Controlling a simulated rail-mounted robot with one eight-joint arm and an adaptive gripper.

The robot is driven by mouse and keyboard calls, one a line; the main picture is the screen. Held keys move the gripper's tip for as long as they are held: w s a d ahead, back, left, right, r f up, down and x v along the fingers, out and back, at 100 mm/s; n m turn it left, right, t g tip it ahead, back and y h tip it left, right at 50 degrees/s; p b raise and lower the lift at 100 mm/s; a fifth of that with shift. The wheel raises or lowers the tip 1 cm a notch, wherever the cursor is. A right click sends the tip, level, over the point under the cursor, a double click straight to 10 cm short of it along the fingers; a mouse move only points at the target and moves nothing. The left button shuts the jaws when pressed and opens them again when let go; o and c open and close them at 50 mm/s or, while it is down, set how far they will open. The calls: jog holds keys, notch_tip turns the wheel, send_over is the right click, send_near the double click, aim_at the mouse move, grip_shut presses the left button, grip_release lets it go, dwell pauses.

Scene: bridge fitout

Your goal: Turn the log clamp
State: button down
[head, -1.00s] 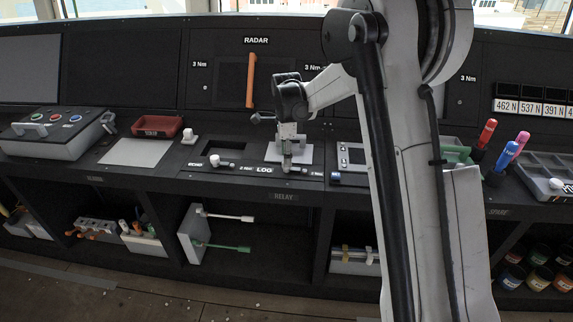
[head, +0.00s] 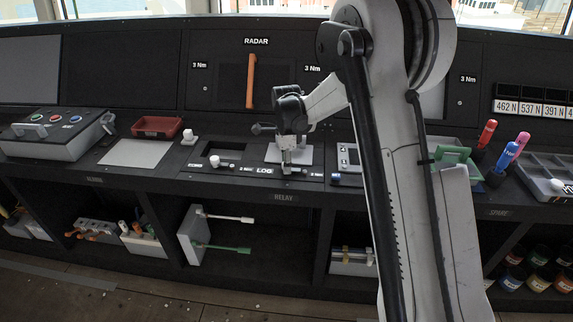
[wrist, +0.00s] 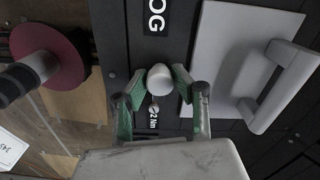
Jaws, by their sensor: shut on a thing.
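The log clamp shows as a pale rounded knob (wrist: 160,80) beside the LOG label (wrist: 156,17) in the wrist view. My gripper (wrist: 157,88) is shut on it, with one green-padded finger on each side. In the head view my gripper (head: 287,166) reaches down to the console's front strip, just right of the LOG label (head: 265,171). There the gripper hides most of the clamp. How far the clamp is turned cannot be told.
A light plate (wrist: 232,45) with a raised handle (wrist: 284,88) lies close to the gripper. Another white knob (head: 214,161) sits left on the same strip. A red tray (head: 157,127) and a grey button box (head: 55,133) stand further left.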

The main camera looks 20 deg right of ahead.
jog(key=shift+n, duration=0.3)
jog(key=n+b, duration=0.2)
jog(key=n, duration=0.1)
jog(key=shift+n, duration=0.4)
jog(key=n+b, duration=0.1)
jog(key=n, duration=0.3)
jog(key=n+b, duration=0.1)
jog(key=n, duration=0.4)
jog(key=n+b, duration=0.1)
jog(key=n, duration=0.3)
jog(key=shift+n, duration=0.3)
jog(key=c, duration=1.4)
grip_release()
jog(key=shift+r, duration=0.15)
